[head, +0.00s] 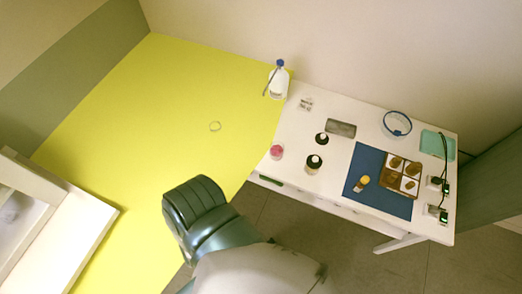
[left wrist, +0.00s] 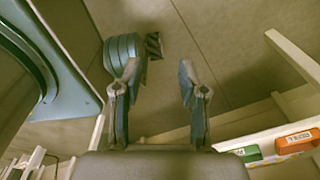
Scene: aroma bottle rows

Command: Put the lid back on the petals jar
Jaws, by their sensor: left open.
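In the head view a small jar with pink contents (head: 276,152), which looks like the petals jar, stands at the left edge of the white table. Neither jar nor ring shows in that view. My right gripper is not seen.
The white table (head: 350,112) holds a white bottle with a blue top (head: 279,80), dark bottles (head: 313,164), a blue mat (head: 390,202), a sectioned brown tray (head: 402,189) and a blue-rimmed bowl (head: 397,124). The yellow surface (head: 130,120) is mostly clear. Green and orange boxes (left wrist: 297,138) show in the wrist view.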

